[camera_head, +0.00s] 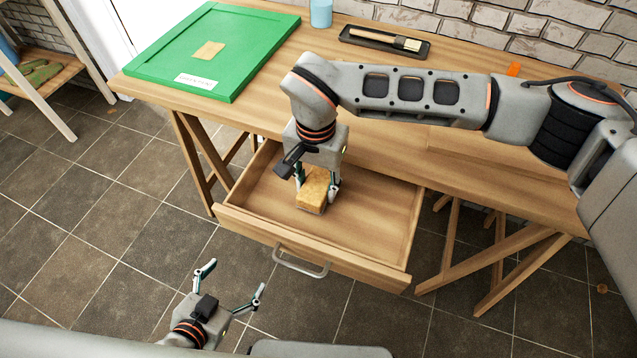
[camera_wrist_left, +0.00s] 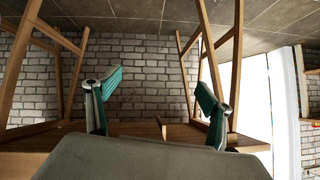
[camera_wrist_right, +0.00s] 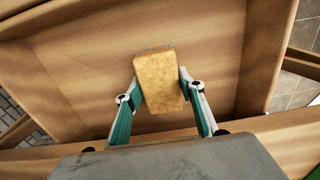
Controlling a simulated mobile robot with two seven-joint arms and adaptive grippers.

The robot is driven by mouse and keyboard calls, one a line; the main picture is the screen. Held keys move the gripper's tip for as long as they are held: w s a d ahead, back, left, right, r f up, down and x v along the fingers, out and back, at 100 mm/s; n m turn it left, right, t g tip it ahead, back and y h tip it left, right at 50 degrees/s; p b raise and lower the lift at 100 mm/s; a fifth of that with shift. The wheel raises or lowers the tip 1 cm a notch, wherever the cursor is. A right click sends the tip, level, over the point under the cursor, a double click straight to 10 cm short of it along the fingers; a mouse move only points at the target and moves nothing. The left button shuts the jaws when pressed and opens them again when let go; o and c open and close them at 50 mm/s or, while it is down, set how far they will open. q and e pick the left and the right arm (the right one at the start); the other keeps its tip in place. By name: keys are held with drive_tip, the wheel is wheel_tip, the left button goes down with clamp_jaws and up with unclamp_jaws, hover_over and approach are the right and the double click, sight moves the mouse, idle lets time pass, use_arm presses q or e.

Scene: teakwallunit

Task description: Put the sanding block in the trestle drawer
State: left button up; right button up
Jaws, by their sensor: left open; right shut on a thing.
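The sanding block (camera_head: 313,191) is a yellow-tan block inside the open trestle drawer (camera_head: 370,222). My right gripper (camera_head: 317,187) reaches down into the drawer and is shut on the block, with one finger on each side. In the right wrist view the block (camera_wrist_right: 159,80) sits between the fingers over the drawer's bottom (camera_wrist_right: 90,85). I cannot tell whether it touches the bottom. My left gripper (camera_head: 233,285) is open and empty, low in front of the drawer. The drawer's metal handle (camera_head: 301,262) is on its front, clear of both grippers.
The table (camera_head: 290,68) above the drawer holds a green board (camera_head: 215,45), a blue cup (camera_head: 321,12) and a dark tray (camera_head: 385,41) with a brush. A shelf (camera_head: 50,75) stands at far left. Tiled floor (camera_head: 110,240) is free at left.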

sight(318, 182)
drive_tip(key=shift+w+d+f, duration=0.2)
drive_tip(key=shift+w+f, duration=0.1)
drive_tip(key=shift+w, duration=0.2)
drive_tip(key=shift+s+f, duration=0.1)
drive_tip(key=shift+f, duration=0.4)
drive_tip(key=o, duration=1)
use_arm(q)
drive_tip(key=shift+d, duration=0.1)
drive_tip(key=shift+s+a+p, duration=0.3)
drive_tip(key=shift+a+p, duration=0.05)
drive_tip(key=shift+p, duration=0.45)
use_arm(e)
wheel_tip(318, 182, up, 12)
drive_tip(key=shift+r, duration=0.15)
